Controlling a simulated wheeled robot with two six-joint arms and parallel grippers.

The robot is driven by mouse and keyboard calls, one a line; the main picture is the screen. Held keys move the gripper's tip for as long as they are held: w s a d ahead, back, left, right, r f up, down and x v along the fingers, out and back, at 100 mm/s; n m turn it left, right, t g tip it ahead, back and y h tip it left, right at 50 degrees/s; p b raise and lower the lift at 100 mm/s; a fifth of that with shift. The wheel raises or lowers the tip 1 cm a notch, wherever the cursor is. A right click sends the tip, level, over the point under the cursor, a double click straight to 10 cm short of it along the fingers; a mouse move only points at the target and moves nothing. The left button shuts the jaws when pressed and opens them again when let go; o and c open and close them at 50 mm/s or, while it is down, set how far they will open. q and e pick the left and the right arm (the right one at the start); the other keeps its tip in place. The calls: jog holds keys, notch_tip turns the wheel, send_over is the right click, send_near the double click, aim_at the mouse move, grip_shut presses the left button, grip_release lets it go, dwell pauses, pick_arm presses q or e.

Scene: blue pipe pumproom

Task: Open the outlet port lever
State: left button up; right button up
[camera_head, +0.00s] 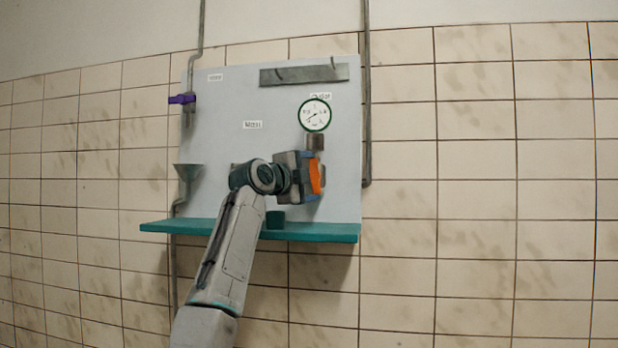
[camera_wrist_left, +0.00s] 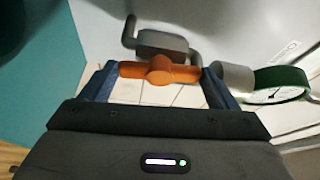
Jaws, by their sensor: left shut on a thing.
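An orange lever (camera_head: 316,176) sits on the right side of the light grey wall panel, below a round gauge with a green rim (camera_head: 315,115). In the left wrist view the orange lever (camera_wrist_left: 160,71) lies crosswise between the two blue fingers of my left gripper (camera_wrist_left: 160,84), in front of a grey pipe fitting (camera_wrist_left: 162,42). In the head view my left gripper (camera_head: 310,177) is at the lever, shut on it, and hides part of the fitting behind. The right gripper does not show in either view.
A purple lever (camera_head: 182,99) and a funnel (camera_head: 187,171) are on the panel's left side. A teal shelf (camera_head: 325,232) juts out below the panel, with a small dark green cup (camera_head: 275,219) on it. A vertical pipe (camera_head: 366,120) runs along the panel's right edge.

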pick_arm(q)
jog(key=shift+f, duration=0.1)
jog(key=o, duration=0.8)
jog(key=shift+o, duration=0.5)
jog(key=shift+r, duration=0.2)
